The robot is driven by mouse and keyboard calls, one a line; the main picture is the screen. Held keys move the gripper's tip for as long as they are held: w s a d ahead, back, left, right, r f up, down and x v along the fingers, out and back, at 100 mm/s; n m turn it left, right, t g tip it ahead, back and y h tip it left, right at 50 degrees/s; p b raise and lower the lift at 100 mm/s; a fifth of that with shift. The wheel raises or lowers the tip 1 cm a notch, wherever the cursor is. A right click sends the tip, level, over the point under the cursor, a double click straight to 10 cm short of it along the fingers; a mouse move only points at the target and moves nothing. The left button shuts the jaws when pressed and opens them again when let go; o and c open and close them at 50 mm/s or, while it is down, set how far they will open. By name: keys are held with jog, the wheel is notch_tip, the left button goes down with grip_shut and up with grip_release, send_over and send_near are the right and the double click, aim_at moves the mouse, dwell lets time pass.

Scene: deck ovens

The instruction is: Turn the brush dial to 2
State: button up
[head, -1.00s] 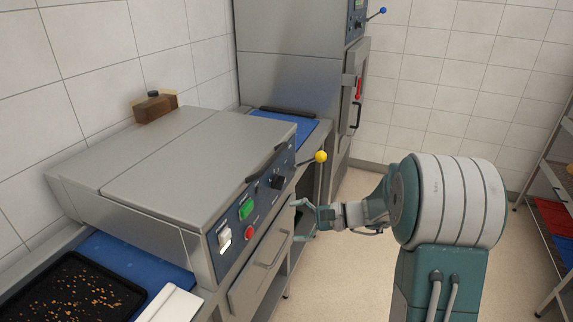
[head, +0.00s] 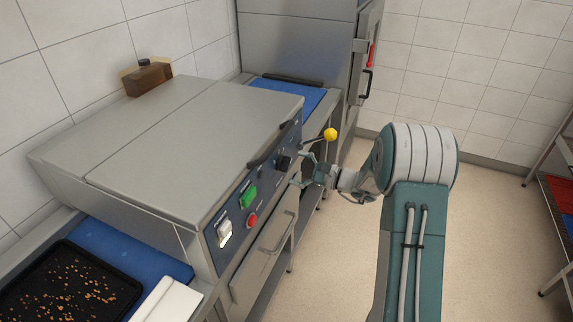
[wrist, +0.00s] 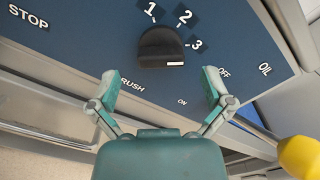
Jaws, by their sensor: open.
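The brush dial is a black knob (wrist: 160,47) on the blue panel (wrist: 90,45), with 1, 2 and 3 printed above and right of it. A short white mark shows at its lower right edge; which number it points to I cannot tell. In the head view the dial (head: 284,163) is on the machine's front. My gripper (wrist: 160,82) is open and empty, its fingers apart to the left and right of the dial and slightly below it. The left finger partly covers the BRUSH label. In the head view my gripper (head: 301,171) is just in front of the dial.
A lever with a yellow ball (head: 331,134) sticks out right of the dial, and near my right finger in the wrist view (wrist: 299,156). A green switch (head: 248,197), red button (head: 252,220) and white switch (head: 225,232) lie left.

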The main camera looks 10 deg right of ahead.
aim_at(289, 166)
jog(key=shift+x, duration=1.55)
jog(key=c, duration=1.1)
jog(key=shift+c, duration=0.2)
jog(key=n, duration=0.5)
jog(key=shift+n, duration=0.3)
jog(key=shift+f+n, duration=0.15)
jog(key=shift+n, duration=1.95)
jog(key=shift+f, duration=0.1)
